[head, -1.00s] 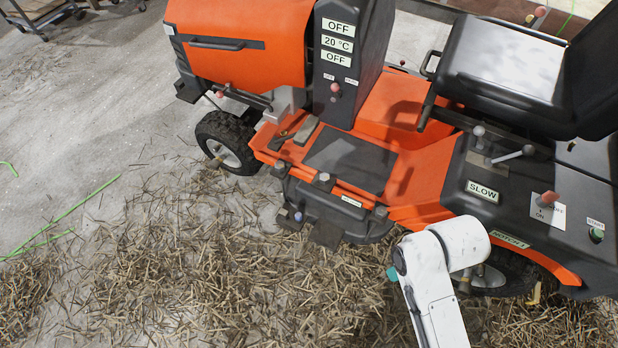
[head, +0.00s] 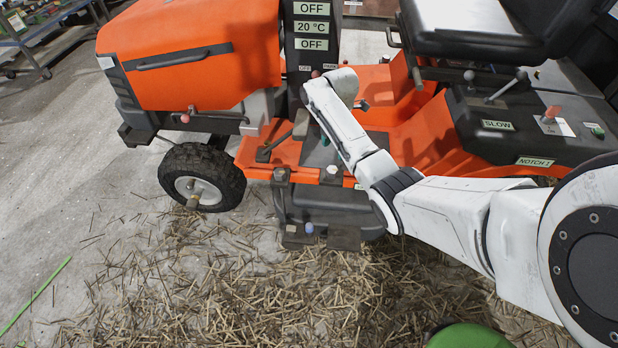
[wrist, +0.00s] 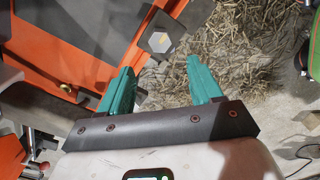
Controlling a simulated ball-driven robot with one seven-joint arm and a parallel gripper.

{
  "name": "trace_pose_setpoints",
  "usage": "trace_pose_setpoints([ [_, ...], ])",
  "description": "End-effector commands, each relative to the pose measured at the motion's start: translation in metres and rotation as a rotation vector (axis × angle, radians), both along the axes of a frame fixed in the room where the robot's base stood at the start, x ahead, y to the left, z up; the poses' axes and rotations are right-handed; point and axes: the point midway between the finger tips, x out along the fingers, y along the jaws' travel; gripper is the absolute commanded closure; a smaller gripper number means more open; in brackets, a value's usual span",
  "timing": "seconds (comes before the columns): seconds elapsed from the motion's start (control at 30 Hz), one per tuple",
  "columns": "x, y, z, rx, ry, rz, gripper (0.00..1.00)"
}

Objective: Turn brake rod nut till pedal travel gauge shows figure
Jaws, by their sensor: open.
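My gripper (wrist: 160,80) is open and empty in the wrist view, its two teal fingers spread apart. A pale hex head (wrist: 161,42) on a dark square block shows beyond the gap between the fingertips, apart from them. I cannot tell whether it is the brake rod nut. A small brass-coloured round part (wrist: 66,88) is left of the fingers. In the head view a grey pedal pad (head: 302,124) stands on the orange footplate, left of my wrist. Only a bit of teal shows of the gripper there. I cannot make out a pedal travel gauge with a reading.
The orange mower (head: 205,60) fills the back, with its front wheel (head: 202,177) at left and black seat (head: 470,30) at right. The dark mower deck (head: 330,213) has several bolt heads and a blue knob (head: 309,228). Straw-strewn floor (head: 220,290) in front is open.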

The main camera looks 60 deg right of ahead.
Motion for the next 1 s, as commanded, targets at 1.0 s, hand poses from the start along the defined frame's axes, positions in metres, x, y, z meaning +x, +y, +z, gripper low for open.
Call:
trace_pose_setpoints([
  [1.0,-0.001,0.000,-0.107,0.000,0.001,0.002,0.36],
])
